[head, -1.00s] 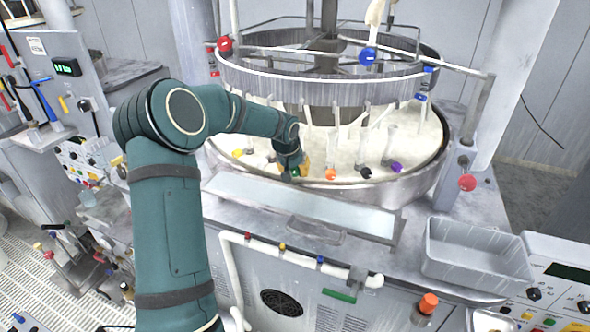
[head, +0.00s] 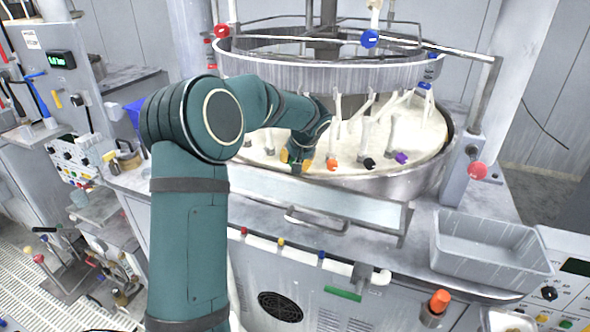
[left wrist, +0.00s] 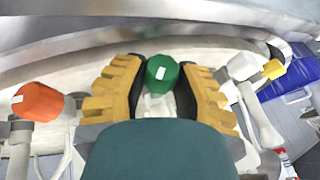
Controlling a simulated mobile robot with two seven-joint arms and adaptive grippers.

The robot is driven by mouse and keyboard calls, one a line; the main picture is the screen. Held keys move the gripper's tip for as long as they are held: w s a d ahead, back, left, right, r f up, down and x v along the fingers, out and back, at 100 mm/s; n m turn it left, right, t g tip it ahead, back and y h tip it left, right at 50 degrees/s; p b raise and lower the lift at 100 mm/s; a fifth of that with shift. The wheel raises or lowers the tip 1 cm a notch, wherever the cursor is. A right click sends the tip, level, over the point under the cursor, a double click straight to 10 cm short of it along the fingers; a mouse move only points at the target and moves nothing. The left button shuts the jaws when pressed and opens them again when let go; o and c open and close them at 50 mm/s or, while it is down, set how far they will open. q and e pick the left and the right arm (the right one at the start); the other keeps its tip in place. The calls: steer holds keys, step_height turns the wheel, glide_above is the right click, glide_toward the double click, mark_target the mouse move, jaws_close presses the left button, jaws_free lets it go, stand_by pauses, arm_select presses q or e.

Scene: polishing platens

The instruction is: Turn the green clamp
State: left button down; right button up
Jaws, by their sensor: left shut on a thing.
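The green clamp (left wrist: 162,73) has a faceted green knob with a small white mark, seen in the left wrist view. My left gripper (left wrist: 164,86) is shut on it, with one dark-padded yellow finger on each side of the knob. In the head view my left gripper (head: 296,161) reaches over the front rim of the round basin. The green knob is hidden there by the gripper. My right gripper is in neither view.
An orange knob (head: 332,164), a black knob (head: 369,163) and a purple knob (head: 402,157) line the basin to the right of the gripper. A white knob (left wrist: 243,67) and a yellow knob (left wrist: 273,69) are on the other side. A ring (head: 330,77) hangs above.

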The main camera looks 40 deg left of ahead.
arm_select(q)
steer(key=shift+f+y+b, duration=0.15)
steer(key=shift+y+b, duration=0.15)
steer(key=shift+y, duration=0.1)
steer(key=c, duration=0.7)
jaws_free()
steer(key=shift+o, duration=0.2)
steer(key=v, duration=1.2)
steer(key=shift+w, duration=0.15)
